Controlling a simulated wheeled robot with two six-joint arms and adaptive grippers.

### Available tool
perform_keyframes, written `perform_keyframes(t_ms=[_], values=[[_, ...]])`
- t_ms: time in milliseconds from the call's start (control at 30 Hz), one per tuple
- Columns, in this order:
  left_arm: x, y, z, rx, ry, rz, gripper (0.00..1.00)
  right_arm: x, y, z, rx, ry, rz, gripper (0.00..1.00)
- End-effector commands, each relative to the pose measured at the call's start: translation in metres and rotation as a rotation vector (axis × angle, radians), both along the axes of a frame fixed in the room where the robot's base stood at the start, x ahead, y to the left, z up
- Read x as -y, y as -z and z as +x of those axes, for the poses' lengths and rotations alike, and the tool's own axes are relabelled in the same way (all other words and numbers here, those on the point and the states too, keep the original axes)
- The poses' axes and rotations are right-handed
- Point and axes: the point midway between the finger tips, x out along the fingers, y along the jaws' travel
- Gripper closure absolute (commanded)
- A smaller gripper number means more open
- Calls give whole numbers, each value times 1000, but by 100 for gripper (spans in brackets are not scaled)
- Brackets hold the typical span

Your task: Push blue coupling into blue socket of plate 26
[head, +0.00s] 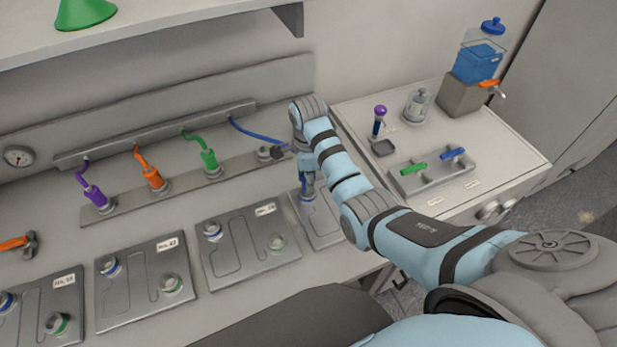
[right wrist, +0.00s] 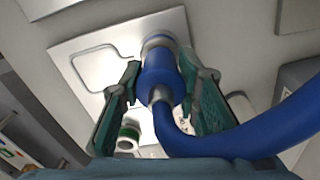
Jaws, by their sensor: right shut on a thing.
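The blue coupling (right wrist: 158,76) is between the two green-padded fingers of my right gripper (right wrist: 163,88), which is shut on it. Its blue hose (right wrist: 245,138) bends away to the right. The coupling's far end is at the blue-ringed socket (right wrist: 157,39) of the plate (right wrist: 90,45), in line with it; I cannot tell how deep it sits. In the head view my right gripper (head: 308,178) points down over the rightmost plate (head: 325,228), which my arm partly hides. Its number is not readable. My left gripper is not in view.
The plate's green-ringed socket (right wrist: 129,133) is beside my left-hand finger in the wrist view. Another plate (head: 240,250) lies to the left. Purple (head: 95,196), orange (head: 154,178) and green (head: 210,160) couplings stand in the holder rail behind. A side cabinet (head: 500,150) stands right.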

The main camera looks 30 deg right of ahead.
Motion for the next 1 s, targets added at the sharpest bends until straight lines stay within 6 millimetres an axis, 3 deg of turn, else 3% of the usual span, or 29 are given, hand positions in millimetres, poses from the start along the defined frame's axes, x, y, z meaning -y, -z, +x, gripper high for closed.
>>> perform_keyframes(t_ms=[900, 933, 1000], values=[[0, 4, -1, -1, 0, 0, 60, 0, 11, 0, -1, 0, 0, 100], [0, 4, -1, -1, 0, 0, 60, 0, 11, 0, -1, 0, 0, 68], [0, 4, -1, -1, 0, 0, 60, 0, 11, 0, -1, 0, 0, 57]])
